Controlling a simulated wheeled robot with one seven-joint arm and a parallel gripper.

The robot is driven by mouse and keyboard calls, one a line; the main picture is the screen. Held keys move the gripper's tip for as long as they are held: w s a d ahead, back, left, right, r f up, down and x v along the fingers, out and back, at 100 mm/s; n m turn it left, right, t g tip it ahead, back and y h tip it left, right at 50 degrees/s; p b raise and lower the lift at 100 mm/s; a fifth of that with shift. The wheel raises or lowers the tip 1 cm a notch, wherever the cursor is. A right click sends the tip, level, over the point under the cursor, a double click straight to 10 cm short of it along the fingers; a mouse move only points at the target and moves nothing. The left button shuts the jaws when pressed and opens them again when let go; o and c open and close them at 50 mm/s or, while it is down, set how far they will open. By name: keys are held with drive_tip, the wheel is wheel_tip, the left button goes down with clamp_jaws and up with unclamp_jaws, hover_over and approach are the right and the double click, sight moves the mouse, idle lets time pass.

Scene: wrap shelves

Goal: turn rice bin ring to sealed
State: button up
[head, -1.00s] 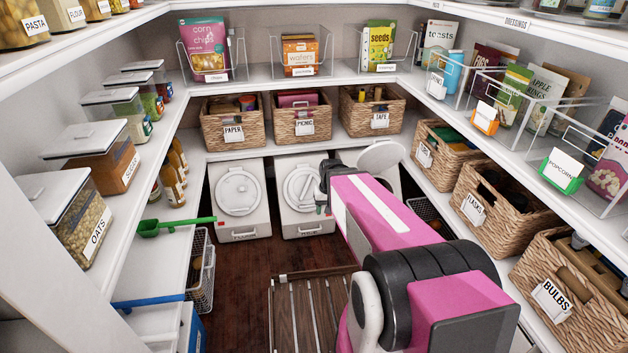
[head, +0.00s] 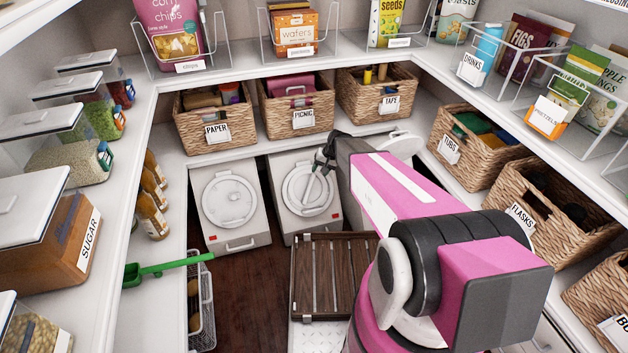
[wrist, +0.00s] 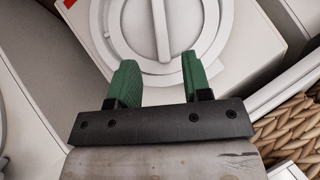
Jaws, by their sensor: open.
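Two white bins with round ring lids stand on the floor under the back shelf, a left bin (head: 231,205) and a middle bin (head: 307,215). I cannot read their labels, so I cannot tell which is the rice bin. My gripper (head: 319,166) is in front of the middle bin's upper part and covers some of its ring (head: 296,190). In the wrist view, my open green fingers (wrist: 158,80) reach toward a round white ring (wrist: 118,30) with a straight raised bar (wrist: 161,25) across its middle. Nothing is between the fingers. Contact with the ring cannot be told.
A third bin at right, with a raised lid (head: 400,144), is mostly hidden by my arm. Wicker baskets (head: 215,125) line the shelf above. A green scoop (head: 165,268) juts out at left.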

sight(311, 186)
drive_tip(key=x, duration=1)
drive_tip(key=shift+a+f, duration=0.1)
drive_tip(key=shift+f, duration=0.05)
drive_tip(key=shift+c, duration=0.3)
clamp_jaws()
